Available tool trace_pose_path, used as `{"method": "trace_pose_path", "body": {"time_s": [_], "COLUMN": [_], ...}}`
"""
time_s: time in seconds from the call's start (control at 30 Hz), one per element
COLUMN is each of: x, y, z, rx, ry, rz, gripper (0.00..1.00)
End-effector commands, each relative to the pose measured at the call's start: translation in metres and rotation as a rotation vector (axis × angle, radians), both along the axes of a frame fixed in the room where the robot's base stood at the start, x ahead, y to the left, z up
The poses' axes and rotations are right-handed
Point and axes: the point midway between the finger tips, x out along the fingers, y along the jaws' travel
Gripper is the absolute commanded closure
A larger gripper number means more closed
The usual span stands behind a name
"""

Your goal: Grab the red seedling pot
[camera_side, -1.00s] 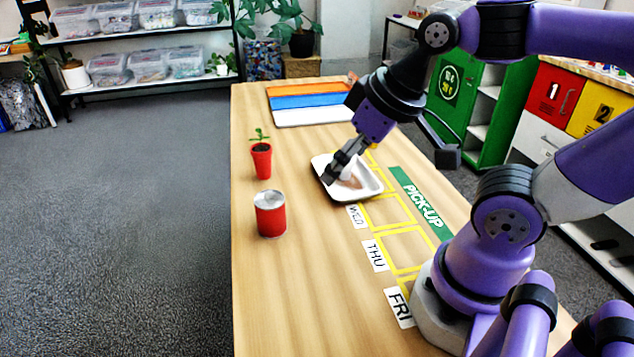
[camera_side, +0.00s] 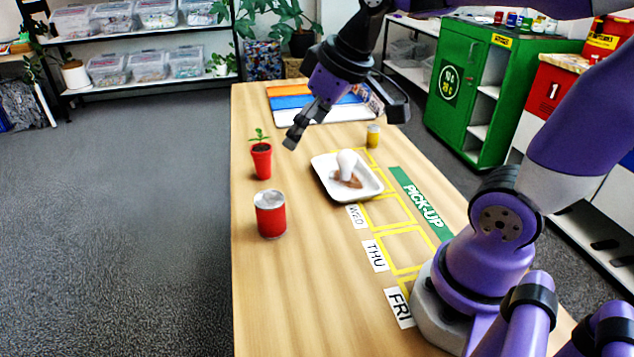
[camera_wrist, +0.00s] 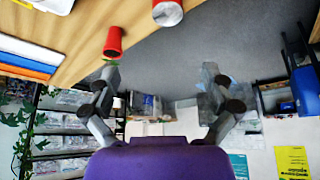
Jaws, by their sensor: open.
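The red seedling pot (camera_side: 261,162) stands upright near the table's left edge in the side view, with dark soil and a small green sprout. In the wrist view the pot (camera_wrist: 113,42) shows upper left, ahead of the left finger. My gripper (camera_side: 293,137) is open and empty, above the table to the right of the pot in the side view and apart from it. In the wrist view its two fingers (camera_wrist: 160,85) are spread wide with nothing between them.
A red can (camera_side: 270,215) stands in front of the pot. A white tray (camera_side: 322,165) holding a white bulb-shaped thing lies to the right. A yellow can (camera_side: 373,136) stands behind it. Coloured strips (camera_side: 290,103) lie at the back. The table's left edge is close to the pot.

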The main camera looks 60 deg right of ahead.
Motion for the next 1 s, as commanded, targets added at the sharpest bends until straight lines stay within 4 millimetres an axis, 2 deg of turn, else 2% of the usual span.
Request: {"method": "trace_pose_path", "body": {"time_s": [0.03,0.2,0.33,0.43,0.57,0.83,1.0], "x": [0.023,0.092,0.127,0.141,0.150,0.170,0.177], "y": [-0.011,-0.055,-0.093,-0.115,-0.129,-0.123,-0.120], "z": [-0.001,-0.013,-0.034,-0.050,-0.062,-0.097,-0.109], "rx": [0.002,0.012,0.023,0.030,0.033,0.036,0.035], "ry": [0.008,-0.011,-0.038,-0.057,-0.073,-0.076,-0.076], "rz": [0.020,0.134,0.203,0.242,0.270,0.279,0.277], "gripper": [0.05,0.05,0.05,0.05,0.05,0.05,0.05]}}
